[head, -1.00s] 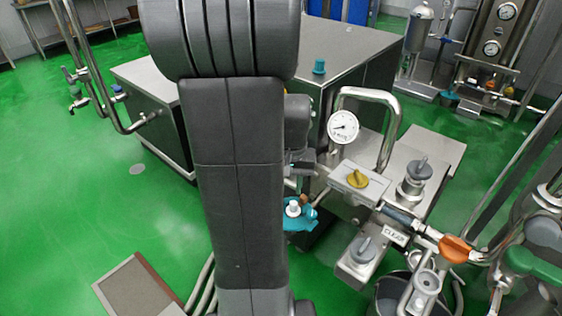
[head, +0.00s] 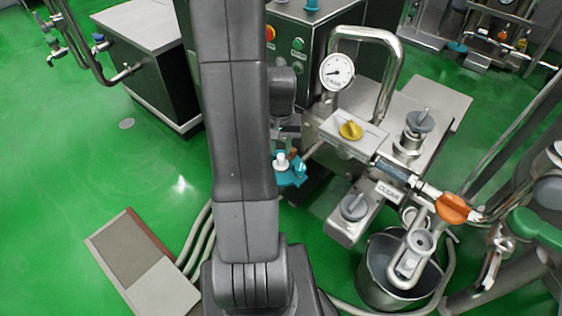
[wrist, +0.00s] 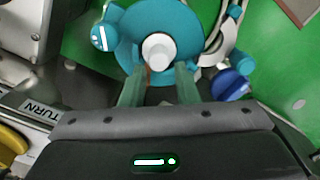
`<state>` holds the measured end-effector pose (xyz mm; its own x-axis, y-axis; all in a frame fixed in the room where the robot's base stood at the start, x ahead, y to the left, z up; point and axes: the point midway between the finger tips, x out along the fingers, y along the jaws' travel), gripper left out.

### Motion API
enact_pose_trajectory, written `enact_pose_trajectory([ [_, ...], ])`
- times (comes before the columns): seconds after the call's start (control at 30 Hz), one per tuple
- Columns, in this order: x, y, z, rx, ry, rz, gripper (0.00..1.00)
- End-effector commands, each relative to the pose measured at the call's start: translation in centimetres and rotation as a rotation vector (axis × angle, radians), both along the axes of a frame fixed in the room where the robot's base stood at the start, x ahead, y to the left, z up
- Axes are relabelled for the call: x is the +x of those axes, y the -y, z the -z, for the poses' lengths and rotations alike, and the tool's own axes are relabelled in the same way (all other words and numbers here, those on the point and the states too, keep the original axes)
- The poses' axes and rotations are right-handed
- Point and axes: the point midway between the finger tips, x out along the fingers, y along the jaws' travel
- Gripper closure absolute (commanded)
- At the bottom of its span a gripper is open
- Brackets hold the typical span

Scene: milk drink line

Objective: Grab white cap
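The white cap (head: 281,159) sits on top of a teal round fitting (head: 289,178), just right of my arm in the head view. In the wrist view the white cap (wrist: 158,50) is near the top centre, in the middle of the teal fitting (wrist: 135,25). My gripper (wrist: 160,80) is open, its two greenish fingers apart and pointing towards the cap. The cap appears just beyond the fingertips, roughly centred between them. I see nothing held. In the head view the fingertips are hard to make out.
Right of the cap are a pressure gauge (head: 336,72), a yellow-knobbed valve box (head: 351,130) and an orange valve handle (head: 454,208). A metal bucket (head: 378,272) stands lower right. A blue knob (wrist: 231,85) lies right of the fingers.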

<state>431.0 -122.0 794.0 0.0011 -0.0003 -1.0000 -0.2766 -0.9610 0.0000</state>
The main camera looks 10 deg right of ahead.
Motion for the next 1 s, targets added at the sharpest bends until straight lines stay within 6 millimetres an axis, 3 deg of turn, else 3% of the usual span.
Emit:
enact_pose_trajectory([
  [0.33,-0.1,0.2,4.4,0.000,-0.005,0.000,0.72],
  [0.67,0.0,0.2,4.9,0.000,-0.001,0.000,0.72],
  [0.83,0.0,0.2,4.9,0.000,-0.001,0.000,1.00],
  [1.0,0.0,0.2,4.9,0.000,-0.001,0.000,1.00],
])
